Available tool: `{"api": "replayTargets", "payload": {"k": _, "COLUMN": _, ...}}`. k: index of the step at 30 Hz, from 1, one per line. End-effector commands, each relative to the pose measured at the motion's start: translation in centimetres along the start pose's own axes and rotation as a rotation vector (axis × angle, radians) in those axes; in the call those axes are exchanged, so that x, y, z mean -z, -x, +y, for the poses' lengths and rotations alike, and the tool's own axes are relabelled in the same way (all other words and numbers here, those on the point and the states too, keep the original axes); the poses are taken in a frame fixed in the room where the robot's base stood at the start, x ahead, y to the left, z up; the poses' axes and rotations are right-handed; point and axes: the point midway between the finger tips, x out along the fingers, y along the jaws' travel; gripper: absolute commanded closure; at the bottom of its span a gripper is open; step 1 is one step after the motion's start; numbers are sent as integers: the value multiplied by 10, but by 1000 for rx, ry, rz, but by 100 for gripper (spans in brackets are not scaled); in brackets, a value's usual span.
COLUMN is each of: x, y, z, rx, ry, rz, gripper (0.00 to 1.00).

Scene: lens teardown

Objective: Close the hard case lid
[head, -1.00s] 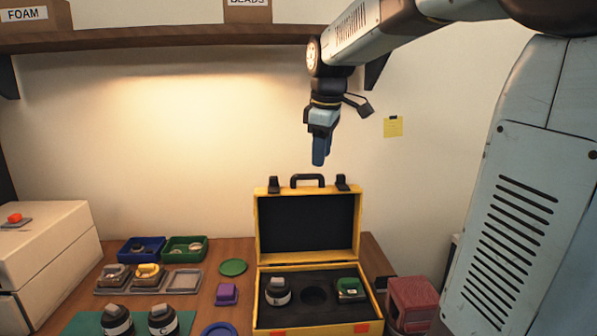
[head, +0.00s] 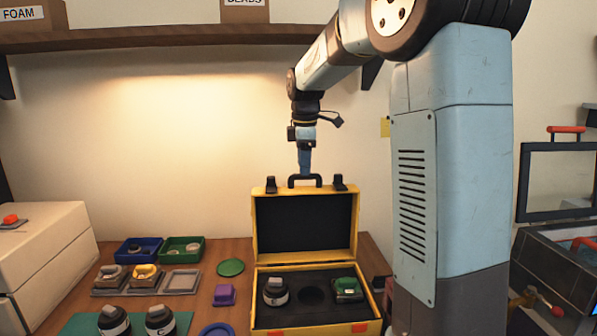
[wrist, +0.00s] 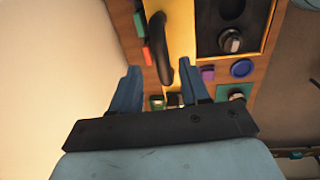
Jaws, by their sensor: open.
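The yellow hard case (head: 262,290) stands on the bench with its lid (head: 257,225) raised upright, showing a black inner lining. A black handle (head: 291,182) and two black latches (head: 340,184) sit along the lid's top edge. My gripper (head: 304,172) points down just above or behind the handle; the head view does not settle the depth. In the wrist view my open gripper (wrist: 160,83) has its fingers apart and empty, with the dark handle (wrist: 158,50) beyond the fingertips, between their lines. The case base holds a black-and-white lens part and a green part in black foam.
Trays with parts (head: 165,283), a green disc (head: 230,268) and a purple block (head: 224,295) lie left of the case. A cream box (head: 45,255) stands far left. A shelf (head: 150,35) runs above. An open dark toolbox (head: 560,275) stands at right.

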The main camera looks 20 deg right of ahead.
Motion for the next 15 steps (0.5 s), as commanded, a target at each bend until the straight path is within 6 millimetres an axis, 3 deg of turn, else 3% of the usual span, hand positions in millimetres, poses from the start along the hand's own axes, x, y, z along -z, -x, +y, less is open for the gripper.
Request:
{"api": "replayTargets", "payload": {"k": 6, "x": 0, "y": -22, "z": 0, "rx": 1, "ry": 0, "rz": 0, "gripper": 55}}
{"api": "replayTargets", "payload": {"k": 15, "x": 1, "y": -26, "z": 0, "rx": 0, "ry": 0, "rz": 0, "gripper": 55}}
